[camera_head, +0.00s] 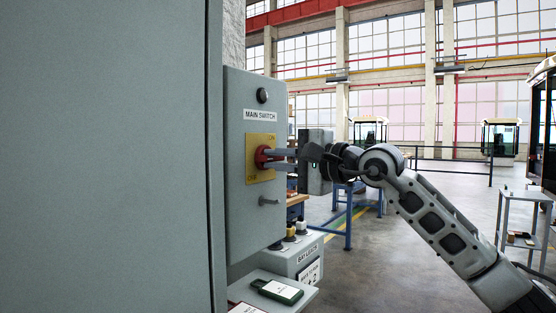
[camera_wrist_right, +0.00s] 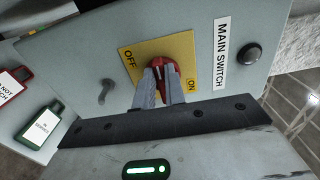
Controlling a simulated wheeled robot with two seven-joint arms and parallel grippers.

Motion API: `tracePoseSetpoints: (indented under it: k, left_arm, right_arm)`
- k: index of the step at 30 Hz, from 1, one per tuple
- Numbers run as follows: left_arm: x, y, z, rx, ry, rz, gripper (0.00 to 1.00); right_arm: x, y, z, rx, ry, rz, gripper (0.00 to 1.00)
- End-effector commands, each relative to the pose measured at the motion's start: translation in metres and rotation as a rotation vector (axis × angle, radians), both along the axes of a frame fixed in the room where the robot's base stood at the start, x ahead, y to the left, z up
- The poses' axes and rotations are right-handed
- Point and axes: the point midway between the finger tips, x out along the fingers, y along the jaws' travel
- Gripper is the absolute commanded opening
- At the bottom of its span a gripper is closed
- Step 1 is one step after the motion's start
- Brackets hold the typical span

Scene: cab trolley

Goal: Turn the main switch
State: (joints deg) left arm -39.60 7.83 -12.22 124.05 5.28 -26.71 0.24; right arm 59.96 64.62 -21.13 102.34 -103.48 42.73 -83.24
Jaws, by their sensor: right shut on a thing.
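The main switch is a red knob (camera_head: 262,157) on a yellow plate (camera_head: 251,173), marked ON and OFF, on the grey switch box (camera_head: 240,105). The box bears a MAIN SWITCH label. My right gripper (camera_head: 270,158) reaches in from the right with its fingers shut on the knob. The right wrist view shows the red knob (camera_wrist_right: 163,66) between my two grey fingers (camera_wrist_right: 160,84), with the yellow plate (camera_wrist_right: 181,47) behind. The fingers hide part of the knob, so I cannot tell its exact setting. My left gripper is not in view.
A green padlock-like item (camera_head: 277,291) lies on a shelf under the box, next to a red-edged card (camera_head: 245,308). A large grey panel (camera_head: 105,150) fills the left. Open floor (camera_head: 370,260) lies right of the box.

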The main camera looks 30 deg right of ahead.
Motion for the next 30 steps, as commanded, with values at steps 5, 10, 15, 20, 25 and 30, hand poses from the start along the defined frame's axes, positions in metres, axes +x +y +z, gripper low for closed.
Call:
tracePoseSetpoints:
  k: [5, 10, 15, 20, 25, 30]
  left_arm:
    - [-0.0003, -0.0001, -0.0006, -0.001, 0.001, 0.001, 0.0]
    - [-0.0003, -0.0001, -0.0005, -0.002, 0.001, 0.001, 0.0]
    - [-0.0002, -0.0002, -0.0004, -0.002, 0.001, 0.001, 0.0]
    - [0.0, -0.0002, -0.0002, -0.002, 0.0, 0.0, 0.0]
    - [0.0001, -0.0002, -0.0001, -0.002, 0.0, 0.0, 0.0]
    - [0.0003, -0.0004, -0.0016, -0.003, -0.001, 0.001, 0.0]
  right_arm:
    - [-0.0001, 0.0005, -0.0012, -0.027, -0.009, 0.001, 0.0]
    - [-0.0001, 0.0005, -0.0014, -0.034, -0.011, 0.001, 0.0]
    - [0.0, 0.0006, -0.0015, -0.034, -0.011, 0.001, 0.0]
    - [0.0, 0.0005, -0.0015, -0.033, -0.011, 0.001, 0.34]
    - [0.0, 0.0003, -0.0012, -0.032, -0.011, 0.0, 0.34]
    - [-0.0023, -0.0013, -0.0017, -0.031, -0.012, -0.001, 0.34]
